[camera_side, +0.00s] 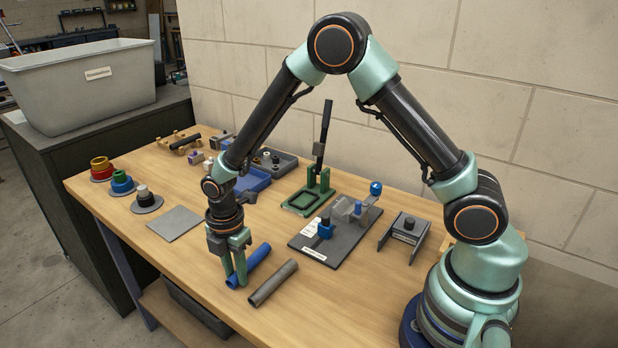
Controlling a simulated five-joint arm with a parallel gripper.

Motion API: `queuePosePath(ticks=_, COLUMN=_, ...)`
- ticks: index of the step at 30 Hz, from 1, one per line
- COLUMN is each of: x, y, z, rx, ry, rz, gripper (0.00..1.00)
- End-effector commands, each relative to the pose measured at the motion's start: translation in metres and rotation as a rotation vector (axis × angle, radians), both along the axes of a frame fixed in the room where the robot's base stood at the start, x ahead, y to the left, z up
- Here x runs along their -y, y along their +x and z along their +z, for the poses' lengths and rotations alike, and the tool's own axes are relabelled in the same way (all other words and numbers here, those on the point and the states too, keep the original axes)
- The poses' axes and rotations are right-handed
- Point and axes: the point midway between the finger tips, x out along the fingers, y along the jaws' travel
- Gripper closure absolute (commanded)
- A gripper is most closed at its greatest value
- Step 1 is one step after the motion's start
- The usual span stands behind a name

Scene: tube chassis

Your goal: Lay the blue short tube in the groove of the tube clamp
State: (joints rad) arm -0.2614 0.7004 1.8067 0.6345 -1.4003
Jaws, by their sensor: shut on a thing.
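The blue short tube (257,257) is at the front middle of the wooden table, slanting from lower left to upper right. My gripper (236,277) points down and its green fingers are shut on the tube near its lower left end. The fingers cover part of that end. I cannot tell whether the tube touches the table. A dark labelled plate (312,243) to the right carries a blue block (325,229) and a grey clamp-like part (346,208) with a blue ball knob. It looks like the tube clamp, but its label is unreadable and its groove cannot be made out.
A grey tube (273,283) lies just right of the blue one. A green fixture (308,200) with a tall black lever stands behind. A grey bracket (404,237) is at right. A blue tray (252,181), a grey square plate (175,223) and stacked rings (122,183) are farther left.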

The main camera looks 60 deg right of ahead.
Motion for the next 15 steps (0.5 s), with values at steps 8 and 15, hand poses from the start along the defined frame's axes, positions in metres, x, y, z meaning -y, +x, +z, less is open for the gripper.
queuePosePath(ticks=8, x=0.000, y=0.000, z=0.001, rx=0.001, ry=0.000, rz=0.000, gripper=1.00)
queuePosePath(ticks=15, x=0.000, y=0.001, z=0.011, rx=0.003, ry=0.000, rz=0.000, gripper=1.00)
